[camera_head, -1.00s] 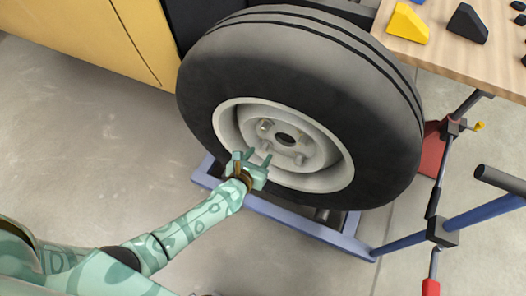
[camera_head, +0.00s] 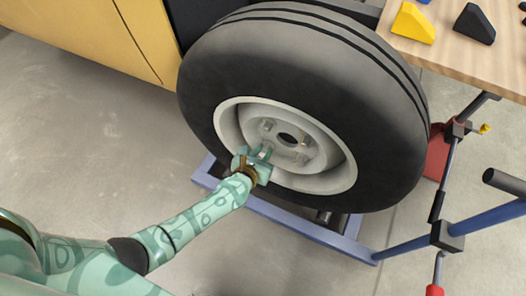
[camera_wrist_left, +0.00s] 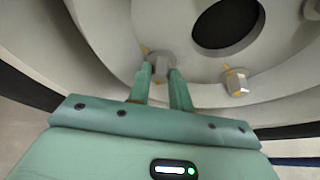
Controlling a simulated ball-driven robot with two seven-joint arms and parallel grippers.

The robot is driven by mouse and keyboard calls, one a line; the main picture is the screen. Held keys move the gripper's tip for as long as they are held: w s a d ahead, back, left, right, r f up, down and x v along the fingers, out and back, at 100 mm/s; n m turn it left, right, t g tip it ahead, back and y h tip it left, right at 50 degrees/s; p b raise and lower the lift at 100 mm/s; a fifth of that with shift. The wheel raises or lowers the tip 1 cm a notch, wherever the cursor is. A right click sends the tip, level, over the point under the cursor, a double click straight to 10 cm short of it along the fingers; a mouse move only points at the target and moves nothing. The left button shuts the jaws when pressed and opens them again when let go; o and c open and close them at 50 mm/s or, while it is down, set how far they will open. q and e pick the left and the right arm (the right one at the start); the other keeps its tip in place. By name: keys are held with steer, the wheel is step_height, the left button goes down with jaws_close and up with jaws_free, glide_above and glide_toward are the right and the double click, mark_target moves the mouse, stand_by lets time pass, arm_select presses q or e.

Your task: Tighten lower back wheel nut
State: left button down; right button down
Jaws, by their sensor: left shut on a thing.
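A large wheel with a black tyre (camera_head: 300,70) and a pale rim (camera_head: 338,178) stands upright in the middle of the head view. Wheel nuts sit around the dark hub hole (camera_head: 290,138). My left gripper (camera_head: 263,152) reaches into the rim at the lower left of the hub. In the left wrist view, its two fingers (camera_wrist_left: 162,78) are shut on a grey wheel nut (camera_wrist_left: 160,66), one finger on each side. Another nut (camera_wrist_left: 236,82) sits to the right, free of the fingers. My right gripper is not in view.
A blue floor frame (camera_head: 300,228) lies under the wheel. A yellow body panel (camera_head: 110,35) is at upper left. A wooden table (camera_head: 470,65) with yellow (camera_head: 412,24) and black (camera_head: 474,25) blocks stands at upper right. The floor at left is clear.

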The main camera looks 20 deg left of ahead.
arm_select(q)
steer(key=shift+d+m+y, duration=0.2)
steer(key=shift+m+y, duration=0.6)
steer(key=shift+m, duration=0.1)
steer(key=shift+s+d+f+m+t+y+b, duration=0.2)
steer(key=shift+m+t+y+b, duration=0.7)
steer(key=shift+m, duration=2.15)
steer(key=shift+w+f+m+t+y+b, duration=0.15)
steer(key=shift+f+m+t+y+b, duration=0.5)
steer(key=shift+m, duration=2.45)
steer(key=shift+s+d+f+m+t+y+b, duration=0.1)
steer(key=shift+m+t+y+b, duration=1.05)
steer(key=shift+m, duration=1.9)
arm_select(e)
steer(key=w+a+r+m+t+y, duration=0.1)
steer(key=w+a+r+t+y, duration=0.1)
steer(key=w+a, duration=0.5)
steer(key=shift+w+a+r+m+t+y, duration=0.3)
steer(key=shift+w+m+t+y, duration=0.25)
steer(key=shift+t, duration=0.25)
arm_select(q)
steer(key=shift+t+h, duration=0.3)
